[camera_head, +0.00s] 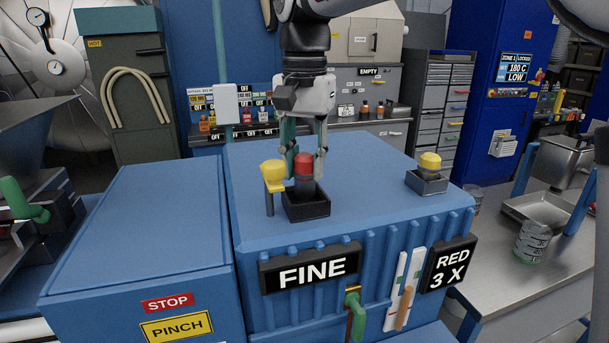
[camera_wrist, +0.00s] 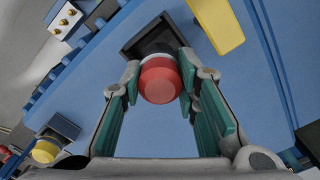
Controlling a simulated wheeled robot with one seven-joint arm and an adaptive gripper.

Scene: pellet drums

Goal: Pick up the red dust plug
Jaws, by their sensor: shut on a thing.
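The red dust plug (camera_head: 304,166) has a red rounded cap on a dark body. It stands in or just over a small black square tray (camera_head: 307,208) on the blue cabinet top; I cannot tell whether its base touches the tray. My gripper (camera_head: 303,160) reaches down from above and is shut on the plug. In the wrist view, the red cap (camera_wrist: 160,79) sits between the green-padded fingers (camera_wrist: 163,85), with the black tray (camera_wrist: 135,44) behind it.
A yellow-topped post (camera_head: 272,173) stands close left of the plug. Another yellow plug (camera_head: 430,161) sits in a grey holder at the right. The blue cabinet top (camera_head: 365,165) is clear between them. A FINE sign (camera_head: 311,267) is on the front.

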